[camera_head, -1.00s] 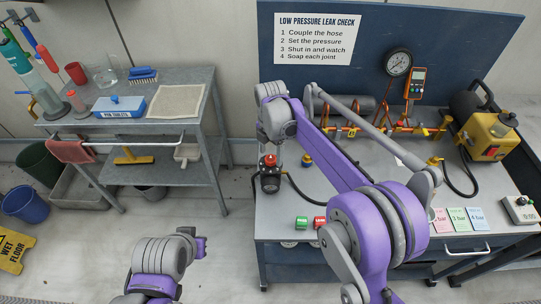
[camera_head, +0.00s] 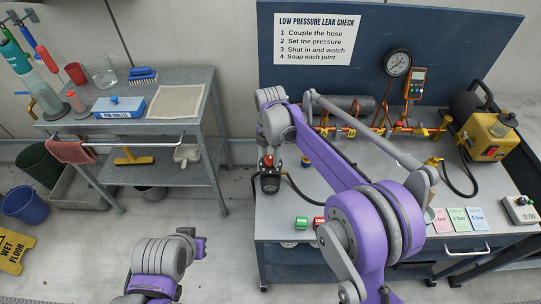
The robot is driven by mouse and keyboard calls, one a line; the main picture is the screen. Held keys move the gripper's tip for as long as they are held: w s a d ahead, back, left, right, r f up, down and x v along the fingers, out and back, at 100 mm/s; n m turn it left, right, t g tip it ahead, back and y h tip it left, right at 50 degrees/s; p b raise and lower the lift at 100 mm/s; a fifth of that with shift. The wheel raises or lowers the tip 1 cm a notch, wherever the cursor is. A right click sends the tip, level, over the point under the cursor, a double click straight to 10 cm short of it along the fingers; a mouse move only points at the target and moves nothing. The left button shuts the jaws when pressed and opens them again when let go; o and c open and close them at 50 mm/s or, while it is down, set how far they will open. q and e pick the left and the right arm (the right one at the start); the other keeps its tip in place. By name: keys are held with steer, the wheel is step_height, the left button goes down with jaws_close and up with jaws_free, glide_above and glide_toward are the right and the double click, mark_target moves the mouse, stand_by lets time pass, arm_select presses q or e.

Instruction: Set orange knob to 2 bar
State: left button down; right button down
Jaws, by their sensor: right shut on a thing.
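The orange knob (camera_head: 269,159) sits on top of a dark round regulator (camera_head: 269,183) at the left end of the workbench. My right arm reaches over the bench from the lower right. Its gripper (camera_head: 270,162) points down at the knob and is shut on it; the small fingers partly cover it. A round pressure gauge (camera_head: 398,63) stands upright at the back of the bench; its reading is too small to tell. My left arm shows at the bottom, but its fingers are not visible.
A black hose runs from the regulator along the bench. Green (camera_head: 301,222) and red blocks lie at the front edge. Pink, green (camera_head: 459,220) and blue bar cards lie at the right, beside a small control box (camera_head: 521,210). A grey cart (camera_head: 160,165) stands at the left.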

steer(key=m, duration=0.3)
steer(key=shift+m+b, duration=0.35)
steer(key=shift+m, duration=0.05)
steer(key=m, duration=0.4)
steer(key=shift+m, duration=0.3)
steer(key=m, duration=0.4)
steer(key=shift+m+b, duration=0.3)
steer(key=shift+b, duration=0.1)
steer(key=shift+m, duration=2.3)
steer(key=shift+c, duration=1.7)
jaws_free()
